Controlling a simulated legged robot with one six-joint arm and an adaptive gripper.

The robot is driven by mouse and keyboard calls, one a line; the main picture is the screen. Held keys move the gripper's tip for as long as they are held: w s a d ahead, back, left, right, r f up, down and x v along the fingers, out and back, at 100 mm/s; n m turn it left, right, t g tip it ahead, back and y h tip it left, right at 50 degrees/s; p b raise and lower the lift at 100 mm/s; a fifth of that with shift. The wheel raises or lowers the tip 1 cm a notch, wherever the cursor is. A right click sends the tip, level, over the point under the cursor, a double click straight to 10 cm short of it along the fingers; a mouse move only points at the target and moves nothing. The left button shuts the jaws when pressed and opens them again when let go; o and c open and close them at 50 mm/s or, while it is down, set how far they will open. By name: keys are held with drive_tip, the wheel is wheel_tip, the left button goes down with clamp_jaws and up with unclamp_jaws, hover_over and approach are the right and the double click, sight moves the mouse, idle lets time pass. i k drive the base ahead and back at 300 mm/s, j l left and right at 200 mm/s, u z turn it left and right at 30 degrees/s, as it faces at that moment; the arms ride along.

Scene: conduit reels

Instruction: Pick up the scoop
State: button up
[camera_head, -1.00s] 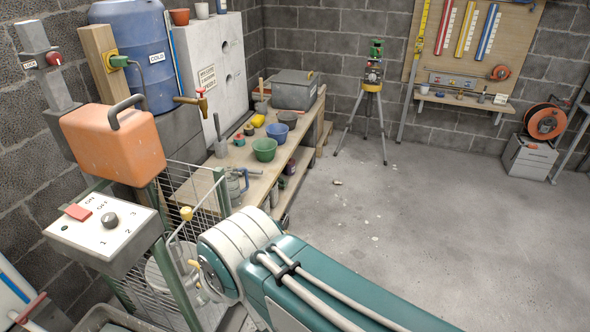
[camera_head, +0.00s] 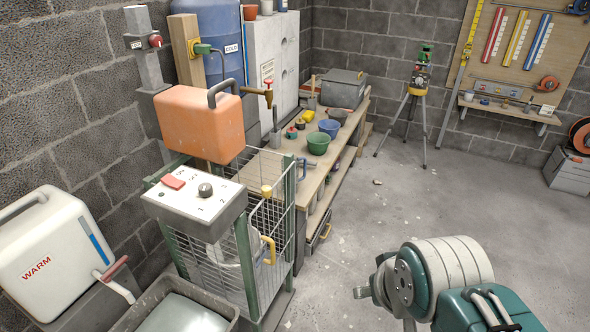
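A small grey tool with an upright handle (camera_head: 275,132), which may be the scoop, stands at the near left end of the wooden workbench (camera_head: 267,165). It is too small to be sure. Another tool with a wooden handle (camera_head: 313,88) stands farther back on the bench, and its shape is unclear. My arm shows at the lower right as a white and teal joint, well apart from the bench. My gripper's fingers do not show.
A wire cage (camera_head: 245,275) with a switch panel (camera_head: 195,200) stands before the bench. A green bowl (camera_head: 318,146) and a blue bowl (camera_head: 329,127) sit on it. A white WARM container (camera_head: 45,255) is at left. Open floor lies right, with a tripod (camera_head: 415,95) behind.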

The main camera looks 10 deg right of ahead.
sight(309, 163)
drive_tip(key=u, duration=1.7)
drive_tip(key=j+z, duration=0.1)
drive_tip(key=z, duration=1.6)
drive_tip(key=l+u, duration=0.1)
drive_tip(key=u, duration=0.45)
drive_tip(key=i+l+u, duration=0.65)
drive_tip(key=l, duration=0.2)
drive_tip(key=l+u, duration=0.2)
drive_tip(key=l, duration=0.15)
drive_tip(key=i+l, duration=0.15)
drive_tip(key=l, duration=0.25)
drive_tip(key=i+l+u, duration=0.1)
drive_tip(key=l, duration=0.3)
drive_tip(key=i+l, duration=0.15)
drive_tip(key=l, duration=0.25)
drive_tip(key=i+l+u, duration=0.1)
drive_tip(key=l, duration=0.3)
drive_tip(key=i+l, duration=0.15)
drive_tip(key=l, duration=0.3)
